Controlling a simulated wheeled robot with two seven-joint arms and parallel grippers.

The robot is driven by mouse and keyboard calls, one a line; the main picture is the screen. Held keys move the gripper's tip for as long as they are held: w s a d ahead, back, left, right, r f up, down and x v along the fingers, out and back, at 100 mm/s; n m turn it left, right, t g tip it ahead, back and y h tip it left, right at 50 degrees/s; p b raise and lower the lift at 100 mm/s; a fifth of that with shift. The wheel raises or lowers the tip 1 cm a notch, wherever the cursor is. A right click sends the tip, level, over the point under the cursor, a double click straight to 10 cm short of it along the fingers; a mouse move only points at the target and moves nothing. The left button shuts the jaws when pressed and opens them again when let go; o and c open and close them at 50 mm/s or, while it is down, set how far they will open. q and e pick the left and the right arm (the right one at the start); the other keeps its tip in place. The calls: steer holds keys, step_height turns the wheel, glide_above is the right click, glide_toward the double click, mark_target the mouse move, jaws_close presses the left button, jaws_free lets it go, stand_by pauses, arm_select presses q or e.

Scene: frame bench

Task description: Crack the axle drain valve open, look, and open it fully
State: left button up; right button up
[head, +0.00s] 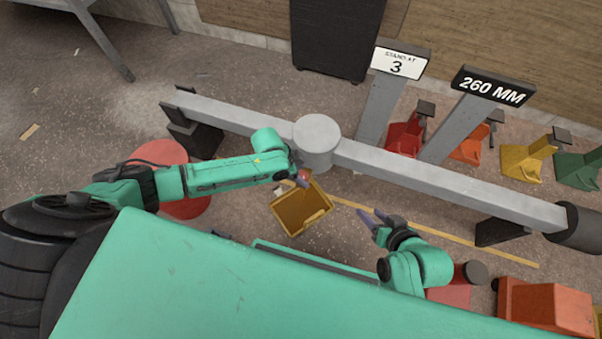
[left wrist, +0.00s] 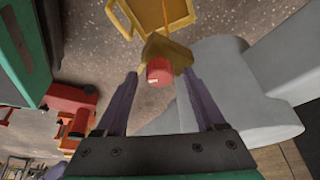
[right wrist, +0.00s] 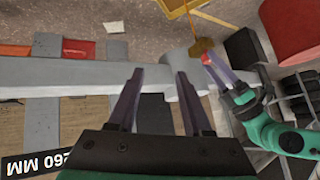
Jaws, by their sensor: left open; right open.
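The drain valve has a brass body (left wrist: 166,50) and a red knob (left wrist: 159,71), low on the grey axle's round housing (head: 317,140). My left gripper (left wrist: 160,74) is open, its fingertips on either side of the knob with gaps showing. In the head view the knob (head: 303,175) is at the left fingertips. The right wrist view also shows the knob (right wrist: 207,59) and brass body (right wrist: 201,46). A thin amber line, like a stream, runs from the valve toward a yellow tray (head: 322,216) on the floor. My right gripper (head: 377,220) is open and empty, right of the tray.
The grey axle beam (head: 450,178) crosses the scene on black stands. Signs reading 3 (head: 399,62) and 260 MM (head: 493,87) stand behind it. Red, orange, yellow and green stands line the right back. A red round object (head: 160,155) lies behind my left arm.

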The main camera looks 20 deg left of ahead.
arm_select(q)
jaws_close()
steer(key=shift+r, duration=0.1)
steer(key=n+t+p, duration=0.1)
steer(key=n+p, duration=0.2)
steer(key=p, duration=0.1)
steer(key=shift+s+d+r+y+p, duration=0.1)
steer(key=shift+r+y+p, duration=0.05)
steer(key=shift+y+p, duration=0.25)
arm_select(e)
steer(key=s+d+r+g+h, duration=0.45)
steer(key=d+r, duration=0.35)
steer(key=d, duration=0.2)
arm_select(q)
steer(key=n+y+p, duration=0.1)
steer(key=n+p, duration=0.2)
steer(key=n, duration=0.1)
steer(key=shift+s+d+t, duration=0.1)
steer(key=shift+t, duration=0.3)
steer(key=shift+f+n+y, duration=0.25)
steer(key=shift+n+y, duration=0.15)
steer(key=shift+n, duration=0.4)
arm_select(e)
step_height(320, 180, down, 11)
steer(key=g, duration=0.1)
steer(key=shift+s+d+m, duration=0.4)
steer(key=shift+s, duration=0.05)
arm_select(q)
jaws_free()
